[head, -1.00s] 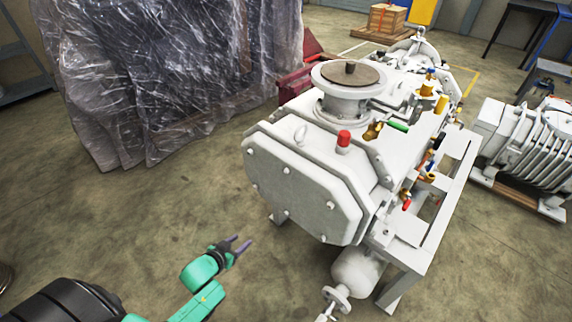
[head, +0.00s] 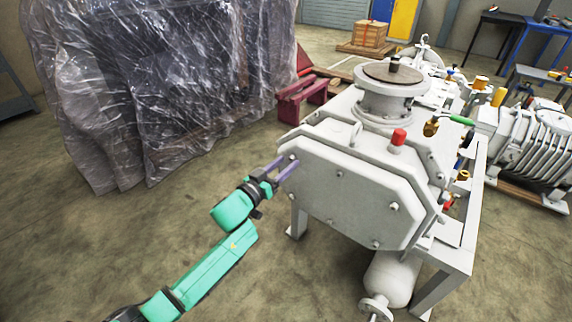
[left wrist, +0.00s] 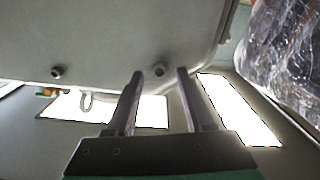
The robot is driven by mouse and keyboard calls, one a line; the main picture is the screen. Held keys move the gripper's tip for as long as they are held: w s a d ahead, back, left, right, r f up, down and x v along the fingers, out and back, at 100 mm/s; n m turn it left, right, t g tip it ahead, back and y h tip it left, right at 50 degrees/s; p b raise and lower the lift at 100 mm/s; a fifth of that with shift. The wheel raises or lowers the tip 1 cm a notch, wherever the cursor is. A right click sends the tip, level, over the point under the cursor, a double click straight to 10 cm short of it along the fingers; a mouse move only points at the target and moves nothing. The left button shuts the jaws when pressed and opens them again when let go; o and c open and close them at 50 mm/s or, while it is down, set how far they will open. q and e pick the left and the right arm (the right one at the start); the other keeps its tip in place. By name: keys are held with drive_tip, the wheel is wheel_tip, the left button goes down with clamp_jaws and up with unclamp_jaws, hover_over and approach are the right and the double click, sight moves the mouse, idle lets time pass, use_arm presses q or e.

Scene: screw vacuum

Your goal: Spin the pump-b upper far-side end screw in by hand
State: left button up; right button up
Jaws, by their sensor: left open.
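The pump's grey end cover (head: 350,205) faces me in the head view, with several screws around its face. An upper screw at the cover's left corner (head: 292,157) is beside my left gripper's tips. My left gripper (head: 284,166) is open, its two purple-grey fingers reaching to that corner. In the left wrist view a screw head (left wrist: 161,71) shows between the open fingertips (left wrist: 160,74). I cannot tell whether the fingers touch it. Another screw (left wrist: 57,72) shows further left on the cover. My right gripper is out of view.
A plastic-wrapped machine (head: 150,90) stands at the left behind my arm. The pump has a round flange (head: 395,80) and a red cap (head: 398,137) on top. A handwheel (head: 376,307) is low at the front.

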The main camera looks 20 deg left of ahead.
use_arm(q)
drive_tip(key=shift+w+d, duration=0.2)
drive_tip(key=shift+w, duration=0.2)
clamp_jaws()
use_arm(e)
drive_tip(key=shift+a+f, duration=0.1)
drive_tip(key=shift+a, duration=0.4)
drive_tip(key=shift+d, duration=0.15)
use_arm(q)
drive_tip(key=shift+m, duration=0.3)
